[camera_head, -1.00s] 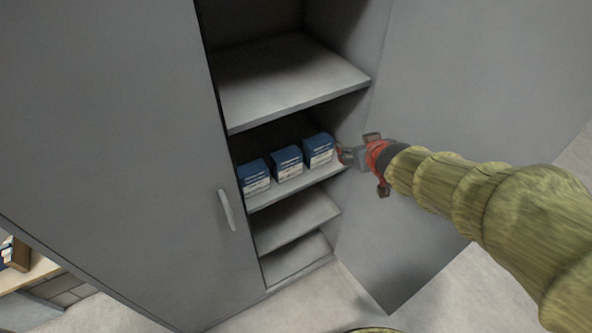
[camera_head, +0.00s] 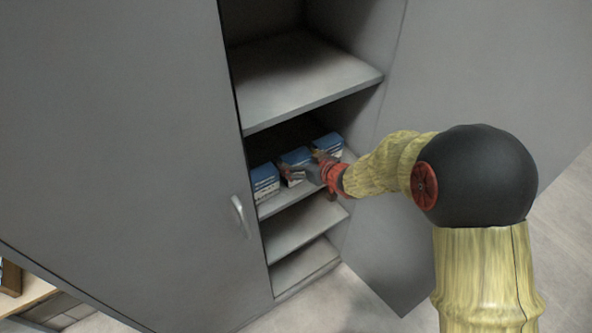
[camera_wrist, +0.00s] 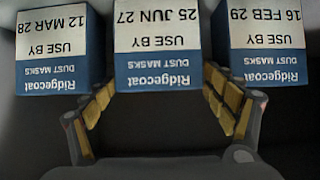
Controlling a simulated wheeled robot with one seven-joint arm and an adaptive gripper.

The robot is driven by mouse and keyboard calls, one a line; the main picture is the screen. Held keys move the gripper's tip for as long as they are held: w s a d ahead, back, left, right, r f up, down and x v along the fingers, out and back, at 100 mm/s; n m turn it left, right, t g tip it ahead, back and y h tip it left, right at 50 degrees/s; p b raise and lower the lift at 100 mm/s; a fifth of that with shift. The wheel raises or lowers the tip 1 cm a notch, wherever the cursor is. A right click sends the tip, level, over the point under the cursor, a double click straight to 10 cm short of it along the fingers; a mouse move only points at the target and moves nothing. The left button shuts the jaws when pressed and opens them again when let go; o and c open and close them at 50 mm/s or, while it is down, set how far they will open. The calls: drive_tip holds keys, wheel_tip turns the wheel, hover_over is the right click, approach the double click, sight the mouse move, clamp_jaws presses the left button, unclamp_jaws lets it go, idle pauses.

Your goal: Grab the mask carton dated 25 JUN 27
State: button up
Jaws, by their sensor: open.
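The mask carton marked 25 JUN 27 (camera_wrist: 156,40) is white above blue and reads upside down in the wrist view. It is the middle of three Ridgecoat dust mask cartons, and shows partly covered in the head view (camera_head: 294,157). My gripper (camera_wrist: 158,84) is open and empty, with one finger at each side of this carton's near face. In the head view my gripper (camera_head: 302,166) is at the shelf, in front of the middle carton. How far the fingers reach along its sides is unclear.
The carton marked 12 MAR 28 (camera_wrist: 56,45) and the one marked 16 FEB 29 (camera_wrist: 264,40) flank it with narrow gaps. All stand on a cabinet shelf (camera_head: 270,208). Another shelf (camera_head: 300,80) is above. A door with a handle (camera_head: 240,216) stands at left.

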drive_tip(key=shift+x, duration=1)
drive_tip(key=shift+d+r, duration=0.1)
drive_tip(key=c, duration=1.1)
